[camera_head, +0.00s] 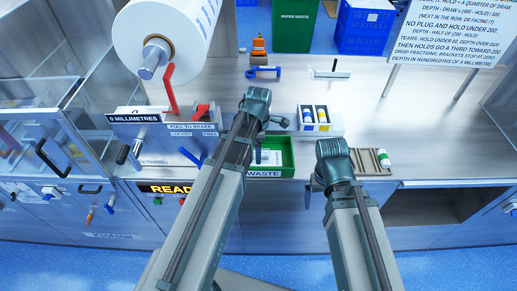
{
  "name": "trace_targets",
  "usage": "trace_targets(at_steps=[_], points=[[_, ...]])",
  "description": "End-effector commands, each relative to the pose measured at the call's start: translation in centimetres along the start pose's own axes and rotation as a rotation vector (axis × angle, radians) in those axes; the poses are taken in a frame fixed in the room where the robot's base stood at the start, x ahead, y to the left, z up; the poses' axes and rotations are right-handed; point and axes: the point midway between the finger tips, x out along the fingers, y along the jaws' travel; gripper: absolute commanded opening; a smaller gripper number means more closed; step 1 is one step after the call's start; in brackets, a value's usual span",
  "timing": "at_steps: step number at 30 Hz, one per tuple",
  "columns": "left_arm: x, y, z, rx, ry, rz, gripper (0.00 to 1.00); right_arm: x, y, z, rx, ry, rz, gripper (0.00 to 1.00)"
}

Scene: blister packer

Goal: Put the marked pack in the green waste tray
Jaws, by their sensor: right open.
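The green waste tray (293,160), labelled WASTE, stands on the counter between my two arms. A pale, flat rectangular item (271,157) shows inside it, partly behind my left arm; I cannot tell whether it is the marked pack. My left gripper (274,121) is above and behind the tray, mostly hidden by its own wrist, so its jaws are unclear. My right gripper (309,190) is open beside the tray's right front corner, its fingers small and partly hidden by the wrist. I cannot make out a mark on any pack.
A white box (337,123) with blue and yellow items stands behind the tray.

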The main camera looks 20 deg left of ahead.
Motion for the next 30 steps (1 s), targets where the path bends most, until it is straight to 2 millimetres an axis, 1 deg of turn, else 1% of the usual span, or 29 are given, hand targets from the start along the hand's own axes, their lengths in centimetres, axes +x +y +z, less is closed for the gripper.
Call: trace_targets(at_steps=[8, 14, 20, 30], points=[[-0.5, 0.0, 0.0, 0.0, 0.0, 0.0, 0.83, -0.5, 0.0, 0.0, 0.0, 0.0, 0.0, 1.0], [-2.1, 0.0, 0.0, 0.0, 0.0, 0.0, 0.83, -2.1, 0.2, 0.1, 0.0, 0.0, 0.0, 1.0], [-4.9, 0.0, 0.0, 0.0, 0.0, 0.0, 0.83, -4.9, 0.5, 0.3, -0.001, 0.0, 0.0, 1.0], [-10.2, 0.0, 0.0, 0.0, 0.0, 0.0, 0.83, -10.1, 1.0, 0.6, 0.0, 0.0, 0.0, 1.0]])
